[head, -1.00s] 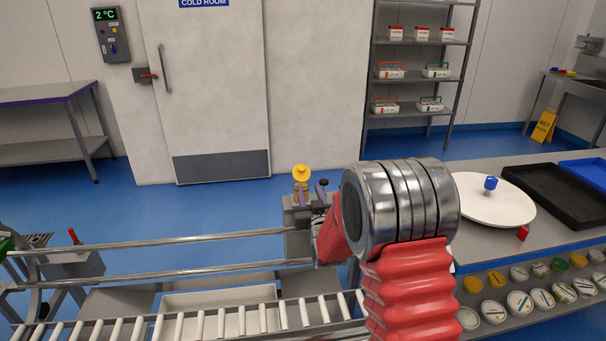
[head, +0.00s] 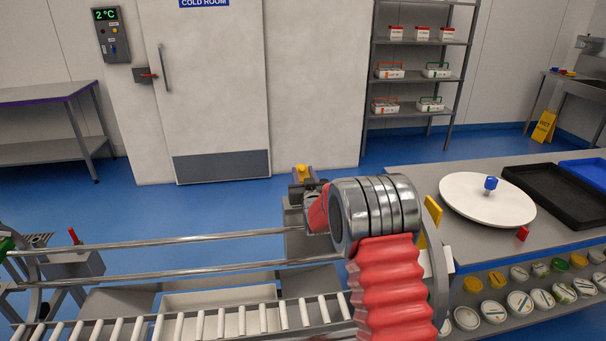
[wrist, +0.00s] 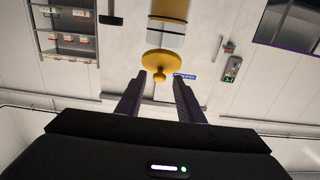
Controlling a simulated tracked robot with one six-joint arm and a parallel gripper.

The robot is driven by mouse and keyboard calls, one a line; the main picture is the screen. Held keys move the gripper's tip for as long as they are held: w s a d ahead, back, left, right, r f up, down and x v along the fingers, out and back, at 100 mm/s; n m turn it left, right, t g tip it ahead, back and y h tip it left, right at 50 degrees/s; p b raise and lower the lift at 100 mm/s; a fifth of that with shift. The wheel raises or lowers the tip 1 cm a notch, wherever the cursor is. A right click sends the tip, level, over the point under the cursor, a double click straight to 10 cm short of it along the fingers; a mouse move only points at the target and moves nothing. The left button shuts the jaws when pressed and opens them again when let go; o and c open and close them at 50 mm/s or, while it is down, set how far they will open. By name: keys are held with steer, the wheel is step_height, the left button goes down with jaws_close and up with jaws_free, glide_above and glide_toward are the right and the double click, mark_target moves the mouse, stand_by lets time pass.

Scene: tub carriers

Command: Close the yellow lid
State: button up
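The yellow lid (wrist: 159,62) is a round disc with a small knob in the wrist view, which is upside down. Beyond it are a pale band and a yellow band (wrist: 168,10); I cannot tell whether the lid touches them. In the head view a bit of yellow (head: 302,170) shows just behind my gripper, mostly hidden. My gripper (wrist: 160,79) has its two dark fingers apart, with nothing clamped between them. The knob appears between the fingertips, but I cannot tell how far beyond them it is.
A roller conveyor (head: 200,322) and metal rails (head: 170,242) run left of my arm. The counter at right bears a white turntable (head: 488,200) and a black tray (head: 555,195). A yellow panel (head: 433,213) shows partly behind my arm.

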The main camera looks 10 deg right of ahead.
steer(key=shift+w, duration=0.25)
steer(key=shift+c, duration=0.2)
jaws_close()
